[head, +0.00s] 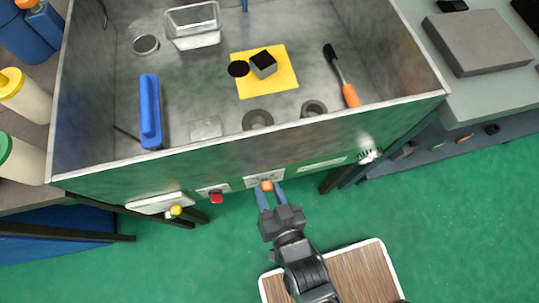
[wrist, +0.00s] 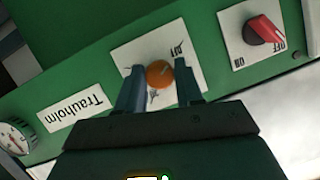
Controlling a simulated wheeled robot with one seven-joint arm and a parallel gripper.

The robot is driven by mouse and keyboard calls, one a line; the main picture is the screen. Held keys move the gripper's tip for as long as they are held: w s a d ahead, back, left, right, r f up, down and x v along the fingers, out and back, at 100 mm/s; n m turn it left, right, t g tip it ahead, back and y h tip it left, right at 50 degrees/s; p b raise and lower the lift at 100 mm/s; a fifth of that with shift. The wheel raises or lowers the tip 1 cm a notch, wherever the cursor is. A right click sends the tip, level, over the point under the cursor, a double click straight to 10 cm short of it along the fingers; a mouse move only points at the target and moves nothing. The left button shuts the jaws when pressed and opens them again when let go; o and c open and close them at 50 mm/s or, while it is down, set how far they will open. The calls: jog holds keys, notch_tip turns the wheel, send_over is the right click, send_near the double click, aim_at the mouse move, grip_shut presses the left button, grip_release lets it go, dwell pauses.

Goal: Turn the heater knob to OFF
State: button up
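An orange knob (wrist: 160,73) sits on a white plate (wrist: 133,53) on the green front panel. The plate has upside-down lettering like OFF near its upper right in the wrist view and a partly hidden mark below the knob. The orange knob also shows in the head view (head: 267,185). My gripper (wrist: 161,70) is at the panel with one blue-grey finger on each side of the knob. Narrow gaps show between fingers and knob, so it looks open around it. The knob's pointer direction cannot be made out.
A red switch (wrist: 265,30) marked OFF and ON is beside the knob plate. A Trauholm label (wrist: 75,114) and a round dial (wrist: 14,138) lie on the other side. A yellow knob (head: 176,210) is farther left. A metal bin (head: 190,90) with tools is above the panel.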

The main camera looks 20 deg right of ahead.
jog(key=o, duration=0.4)
jog(key=v, duration=0.8)
dwell(0.5)
jog(key=shift+n+t+h, duration=0.5)
jog(key=shift+n+h, duration=0.2)
jog(key=shift+n, duration=0.2)
jog(key=s+d+r, duration=0.3)
jog(key=d+r, duration=0.2)
jog(key=r, duration=0.3)
jog(key=s+d+r, duration=0.3)
jog(key=d+r, duration=0.2)
jog(key=r, duration=0.3)
jog(key=s+d+r, duration=0.3)
jog(key=d+r, duration=0.3)
jog(key=r, duration=0.2)
jog(key=shift+s, duration=0.2)
